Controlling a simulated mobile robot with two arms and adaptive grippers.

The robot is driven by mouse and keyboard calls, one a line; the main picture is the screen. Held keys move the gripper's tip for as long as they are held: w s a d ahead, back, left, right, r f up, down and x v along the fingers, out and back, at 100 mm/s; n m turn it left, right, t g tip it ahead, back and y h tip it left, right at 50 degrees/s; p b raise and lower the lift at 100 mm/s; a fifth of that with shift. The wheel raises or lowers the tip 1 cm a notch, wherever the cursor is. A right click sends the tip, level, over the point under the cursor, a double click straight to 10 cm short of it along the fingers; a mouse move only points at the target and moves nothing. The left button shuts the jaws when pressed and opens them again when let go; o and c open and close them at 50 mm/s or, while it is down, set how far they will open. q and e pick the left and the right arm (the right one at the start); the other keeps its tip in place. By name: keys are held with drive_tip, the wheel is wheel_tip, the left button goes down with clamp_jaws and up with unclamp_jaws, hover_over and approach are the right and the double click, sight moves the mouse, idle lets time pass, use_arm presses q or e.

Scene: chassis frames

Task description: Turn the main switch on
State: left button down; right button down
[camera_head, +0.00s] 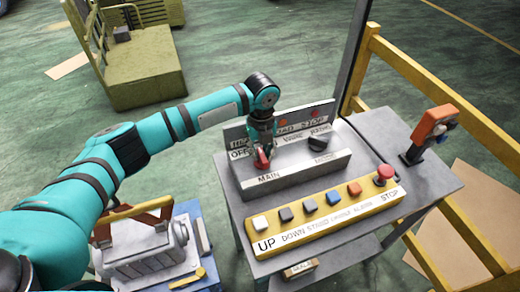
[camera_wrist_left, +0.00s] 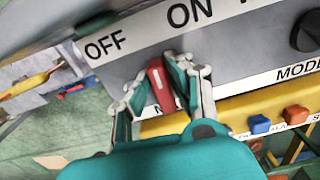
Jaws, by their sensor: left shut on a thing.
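The main switch is a red handle (camera_head: 262,158) on the grey control panel (camera_head: 300,177), above the MAIN label. In the left wrist view the red handle (camera_wrist_left: 160,86) stands between the OFF label (camera_wrist_left: 105,45) and the ON label (camera_wrist_left: 190,12), its upper end tilted slightly left. My left gripper (camera_head: 262,150) reaches down to it from above. Its fingers (camera_wrist_left: 158,84) are shut on the handle, one on each side. The fingers hide part of the label below the handle. My right gripper is not in view.
A black mode knob (camera_head: 318,142) sits right of the switch. In front is a yellow button box (camera_head: 325,215) with several coloured buttons and a red stop button (camera_head: 384,172). An orange tool (camera_head: 430,130) stands at the table's right. A yellow railing (camera_head: 420,70) runs behind.

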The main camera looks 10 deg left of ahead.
use_arm(q)
drive_tip(key=m, duration=0.4)
drive_tip(key=shift+w+d+m, duration=0.1)
drive_tip(key=shift+d+m, duration=0.15)
drive_tip(key=shift+m, duration=0.05)
drive_tip(key=shift+d+m, duration=0.2)
drive_tip(key=shift+m, duration=1.7)
drive_tip(key=c, duration=1.2)
unclamp_jaws()
drive_tip(key=shift+c, duration=0.2)
wheel_tip(320, 180, up, 12)
